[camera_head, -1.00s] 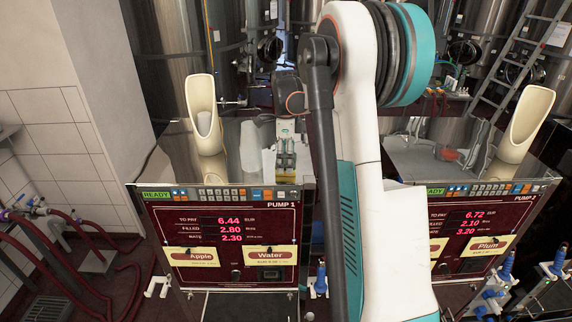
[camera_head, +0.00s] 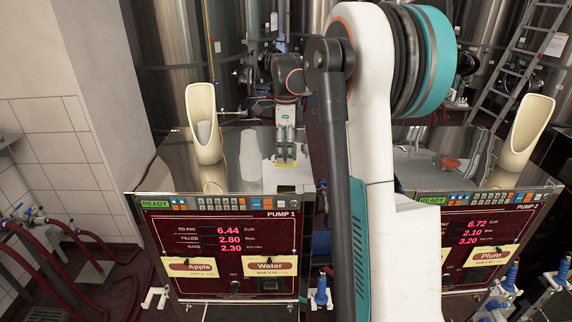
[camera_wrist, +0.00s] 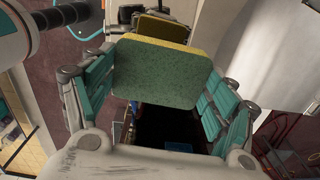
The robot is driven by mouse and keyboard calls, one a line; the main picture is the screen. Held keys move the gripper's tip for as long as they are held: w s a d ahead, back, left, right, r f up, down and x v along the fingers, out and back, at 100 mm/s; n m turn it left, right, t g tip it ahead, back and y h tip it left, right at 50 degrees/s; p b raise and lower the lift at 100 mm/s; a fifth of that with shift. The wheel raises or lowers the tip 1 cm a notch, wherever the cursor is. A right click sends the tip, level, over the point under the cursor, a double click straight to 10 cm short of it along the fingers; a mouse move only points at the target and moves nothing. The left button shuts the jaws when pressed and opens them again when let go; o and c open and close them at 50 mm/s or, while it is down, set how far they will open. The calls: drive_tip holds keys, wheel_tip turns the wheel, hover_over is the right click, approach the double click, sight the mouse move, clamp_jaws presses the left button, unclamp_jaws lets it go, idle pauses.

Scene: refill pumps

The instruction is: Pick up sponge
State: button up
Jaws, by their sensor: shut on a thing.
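The sponge (camera_wrist: 155,76) is a block with a speckled green face and yellow edges. My gripper (camera_wrist: 160,70) is shut on it in the wrist view, with teal-padded fingers on both sides. In the head view my gripper (camera_head: 285,158) hangs over the shiny top of pump 1 (camera_head: 225,180), and a yellow bit of the sponge (camera_head: 286,164) shows at the fingertips. A second yellow-brown shape (camera_wrist: 162,29) lies behind the sponge in the wrist view; it looks like its reflection in the metal.
A cream scoop-shaped holder (camera_head: 201,110) with a pale cup stands left of my gripper. A whitish cup shape (camera_head: 250,150) is close beside it. Pump 2 (camera_head: 480,240) with another cream holder (camera_head: 526,130) is at right. Steel tanks stand behind.

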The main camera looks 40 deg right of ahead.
wheel_tip(320, 180, up, 13)
drive_tip(key=b, duration=0.1)
drive_tip(key=shift+r, duration=0.15)
drive_tip(key=shift+o, duration=0.7)
drive_tip(key=c, duration=0.4)
